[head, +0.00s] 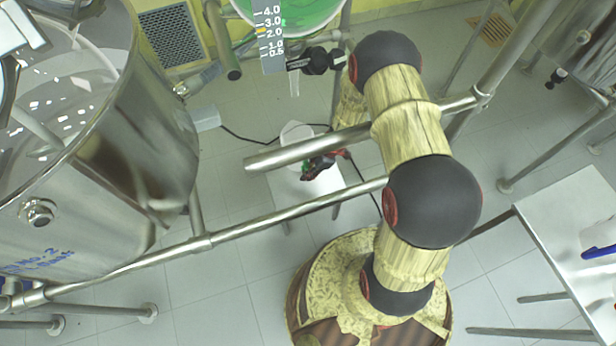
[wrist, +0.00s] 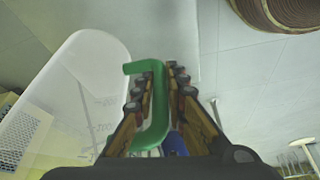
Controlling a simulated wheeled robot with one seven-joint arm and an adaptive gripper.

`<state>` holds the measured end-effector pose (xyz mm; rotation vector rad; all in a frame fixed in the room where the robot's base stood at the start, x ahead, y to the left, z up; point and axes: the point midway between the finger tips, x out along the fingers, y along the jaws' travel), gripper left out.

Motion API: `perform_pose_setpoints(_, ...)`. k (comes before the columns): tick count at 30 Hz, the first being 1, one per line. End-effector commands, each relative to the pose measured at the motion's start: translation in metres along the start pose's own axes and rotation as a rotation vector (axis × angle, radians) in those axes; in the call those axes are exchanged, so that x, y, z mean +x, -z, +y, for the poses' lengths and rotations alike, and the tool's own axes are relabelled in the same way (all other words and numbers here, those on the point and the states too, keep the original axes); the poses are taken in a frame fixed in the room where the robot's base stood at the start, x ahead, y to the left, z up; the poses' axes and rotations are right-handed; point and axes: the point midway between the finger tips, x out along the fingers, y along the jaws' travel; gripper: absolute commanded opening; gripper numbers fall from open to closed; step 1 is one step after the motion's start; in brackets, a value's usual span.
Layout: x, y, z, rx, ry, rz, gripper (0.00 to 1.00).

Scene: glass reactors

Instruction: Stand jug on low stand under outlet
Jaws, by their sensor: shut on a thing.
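My gripper (head: 318,166) is shut on the green handle of the jug (head: 296,130). In the wrist view, my fingers (wrist: 158,90) close around the green handle (wrist: 157,110), and the translucent jug body (wrist: 62,105) with faint marks is to the left. The low stand (head: 325,188) is a small pale platform near the floor, below the jug and gripper in the head view. A steel bar hides part of the jug and stand. I cannot tell whether the jug touches the stand. The outlet (head: 294,84) is a clear spout below a black valve, above the jug in the picture.
A reactor with green liquid (head: 300,12) is at the top. A large steel vessel (head: 150,150) fills the left. Steel frame bars (head: 250,232) cross near my arm. A steel table (head: 580,225) stands at right. A cable (head: 245,137) lies on the floor.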

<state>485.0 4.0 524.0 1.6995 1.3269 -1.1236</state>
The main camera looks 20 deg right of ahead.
Motion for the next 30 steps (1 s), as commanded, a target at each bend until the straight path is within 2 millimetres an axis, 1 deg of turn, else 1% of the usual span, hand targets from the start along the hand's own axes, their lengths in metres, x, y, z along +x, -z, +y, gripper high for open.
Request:
perform_pose_setpoints(1,0.009,-0.004,-0.001,0.001,0.003,0.000,0.00)
perform_pose_setpoints(3,0.019,-0.008,-0.001,0.002,0.002,0.000,0.00)
perform_pose_setpoints(6,0.028,-0.012,-0.001,0.001,0.001,-0.001,0.00)
perform_pose_setpoints(17,0.030,-0.013,-0.001,0.001,0.000,0.000,0.00)
perform_pose_setpoints(18,0.030,-0.012,-0.001,0.001,0.001,-0.001,0.16)
perform_pose_setpoints(26,0.030,-0.012,-0.001,0.001,0.001,-0.001,0.30)
perform_pose_setpoints(30,0.030,-0.012,-0.001,0.001,0.001,-0.001,0.32)
